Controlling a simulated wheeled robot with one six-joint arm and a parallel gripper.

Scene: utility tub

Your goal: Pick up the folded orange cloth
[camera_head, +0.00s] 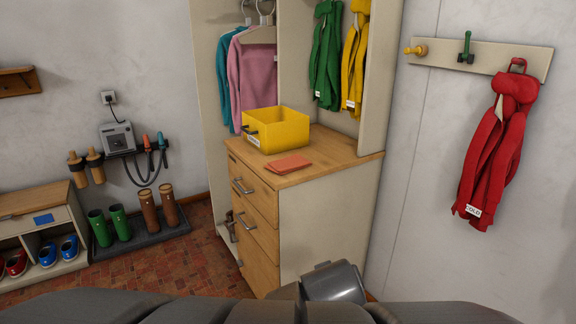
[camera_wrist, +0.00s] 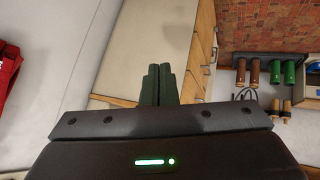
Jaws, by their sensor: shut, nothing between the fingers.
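The folded orange cloth (camera_head: 289,163) lies flat on the wooden top of the drawer cabinet (camera_head: 330,153), near its front edge. It does not show in the wrist view. My gripper (camera_wrist: 158,72) shows in the wrist view with its two dark green fingers together, shut and empty. The fingers point toward the cabinet's pale side and drawer fronts (camera_wrist: 203,45), apart from the cloth. My gripper's fingers cannot be made out in the head view.
A yellow bin (camera_head: 285,131) stands just behind the cloth. A wardrobe panel (camera_head: 379,80) rises behind the cabinet top. Coats hang above. A red coat (camera_head: 492,150) hangs on the right wall. Boots (camera_head: 120,222) stand on a floor tray at left. The brick floor before the drawers is clear.

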